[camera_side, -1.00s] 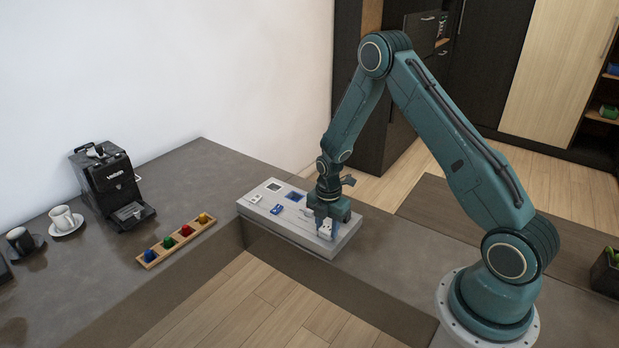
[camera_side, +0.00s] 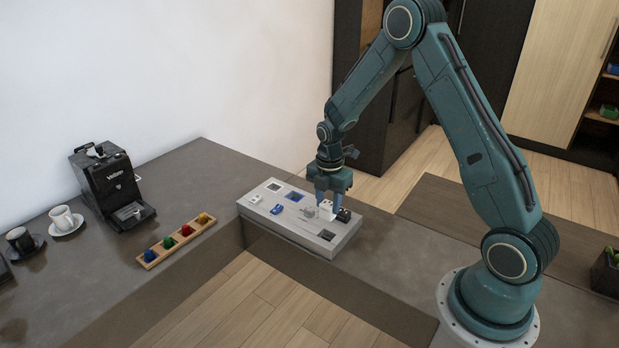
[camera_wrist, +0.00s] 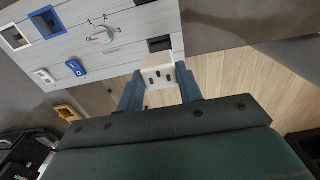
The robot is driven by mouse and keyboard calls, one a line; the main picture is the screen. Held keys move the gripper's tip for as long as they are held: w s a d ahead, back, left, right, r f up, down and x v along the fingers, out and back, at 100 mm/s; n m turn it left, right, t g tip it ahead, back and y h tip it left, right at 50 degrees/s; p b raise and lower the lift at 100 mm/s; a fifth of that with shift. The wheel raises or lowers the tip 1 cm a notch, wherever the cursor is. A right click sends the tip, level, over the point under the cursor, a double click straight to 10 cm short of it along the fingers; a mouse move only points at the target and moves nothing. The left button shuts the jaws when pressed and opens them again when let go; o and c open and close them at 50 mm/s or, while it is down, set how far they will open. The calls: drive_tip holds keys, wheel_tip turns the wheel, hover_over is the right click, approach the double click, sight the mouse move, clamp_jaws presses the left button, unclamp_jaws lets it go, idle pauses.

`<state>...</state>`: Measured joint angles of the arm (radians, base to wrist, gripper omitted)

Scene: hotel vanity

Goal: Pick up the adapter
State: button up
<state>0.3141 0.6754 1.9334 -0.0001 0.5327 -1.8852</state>
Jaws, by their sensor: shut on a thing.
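The adapter (camera_wrist: 158,72) is a white block with dark slots in its face. In the wrist view it sits between the two blue fingers of my gripper (camera_wrist: 160,88), which is shut on it. In the side view the adapter (camera_side: 326,209) shows as a small white shape under my gripper (camera_side: 328,203), above the grey panel box (camera_side: 293,226). The gripper's fingers hide part of it there. It appears lifted clear of the panel.
A wooden rack of colored pieces (camera_side: 177,240), a coffee machine (camera_side: 110,185) and cups (camera_side: 64,219) stand left. Counter between rack and panel is clear.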

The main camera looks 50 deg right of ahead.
sight(328, 203)
wheel_tip(328, 203, up, 11)
idle(0.4)
drive_tip(key=shift+w, duration=0.1)
idle(0.7)
drive_tip(key=w+d+f, duration=0.4)
drive_tip(key=w, duration=0.5)
drive_tip(key=w+d+f, duration=0.5)
drive_tip(key=w, duration=0.4)
drive_tip(key=shift+w+f, duration=0.15)
drive_tip(key=shift+f, duration=0.05)
drive_tip(key=shift+f, duration=0.25)
drive_tip(key=shift+f, duration=4.8)
